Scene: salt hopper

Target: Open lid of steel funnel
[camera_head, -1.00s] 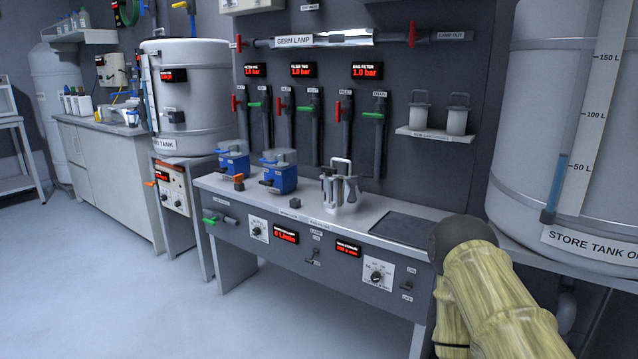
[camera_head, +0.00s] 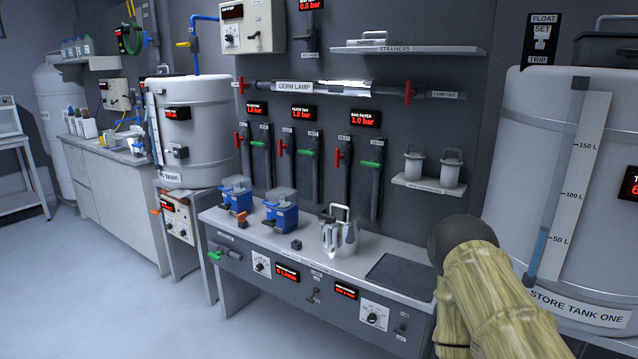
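I see no thing that is clearly a steel funnel with a lid. A shiny steel vessel (camera_head: 340,238) with an upright loop handle stands on the bench (camera_head: 376,253), right of the blue units. I cannot tell whether it is the funnel or whether it has a lid. Part of my arm, with wood-like covering and a dark rounded joint, shows at the lower right and hides the bench's right end. My gripper is not in view.
Two blue units (camera_head: 281,213) stand on the bench. Store tank one (camera_head: 520,150) is at the right, another tank (camera_head: 197,120) at the left. Two canisters stand on a small shelf (camera_head: 428,184); a strainers shelf (camera_head: 405,49) is above. The floor (camera_head: 110,285) at left is clear.

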